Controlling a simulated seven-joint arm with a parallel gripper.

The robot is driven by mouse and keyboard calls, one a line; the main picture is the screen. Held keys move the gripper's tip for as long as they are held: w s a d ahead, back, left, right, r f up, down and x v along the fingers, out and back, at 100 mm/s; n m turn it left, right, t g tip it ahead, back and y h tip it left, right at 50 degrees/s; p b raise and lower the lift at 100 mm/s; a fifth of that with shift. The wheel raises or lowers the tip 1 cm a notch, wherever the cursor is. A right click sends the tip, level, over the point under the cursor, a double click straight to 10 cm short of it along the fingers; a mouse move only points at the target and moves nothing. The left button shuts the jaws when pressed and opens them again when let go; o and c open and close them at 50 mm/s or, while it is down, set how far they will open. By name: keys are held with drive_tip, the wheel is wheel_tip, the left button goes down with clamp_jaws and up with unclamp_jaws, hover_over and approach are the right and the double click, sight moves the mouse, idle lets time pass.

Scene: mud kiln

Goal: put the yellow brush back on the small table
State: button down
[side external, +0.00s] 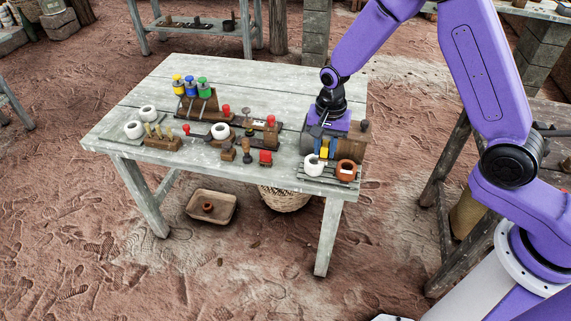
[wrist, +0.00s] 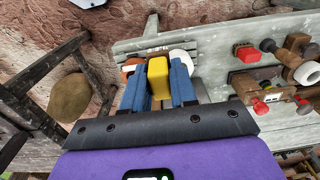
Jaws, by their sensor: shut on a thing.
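The yellow brush (wrist: 158,75) shows as a yellow block between the two blue fingers of my gripper (wrist: 159,88) in the wrist view. My gripper is shut on it. In the side view the yellow piece (side external: 324,153) shows below my gripper (side external: 323,146), over the right front part of the grey wooden table (side external: 262,85). Whether the brush touches anything under it is hidden. A dark wooden table (side external: 545,118) stands at the right, partly behind my arm. I cannot tell whether it is the small table.
A white cup (side external: 313,166) and a terracotta cup (side external: 346,171) stand on a slatted rack close to my gripper. A rack of colored-top bottles (side external: 200,102), red-ended tools (side external: 265,157) and white cups (side external: 134,129) fill the left and middle. The table's back part is clear.

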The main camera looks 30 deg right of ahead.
drive_tip(key=w+a+f, duration=0.1)
drive_tip(key=w+f, duration=0.2)
drive_tip(key=w, duration=0.1)
drive_tip(key=w+a+f, duration=0.1)
drive_tip(key=w+f, duration=0.2)
drive_tip(key=w, duration=0.1)
drive_tip(key=w+a+f, duration=0.1)
drive_tip(key=w+f, duration=0.2)
drive_tip(key=w, duration=0.1)
drive_tip(key=shift+w+a+f, duration=0.15)
drive_tip(key=shift+w+a, duration=0.1)
drive_tip(key=shift+w+f, duration=0.25)
drive_tip(key=shift+f, duration=1.5)
drive_tip(key=shift+f, duration=0.2)
drive_tip(key=c, duration=0.9)
unclamp_jaws()
drive_tip(key=shift+r, duration=0.1)
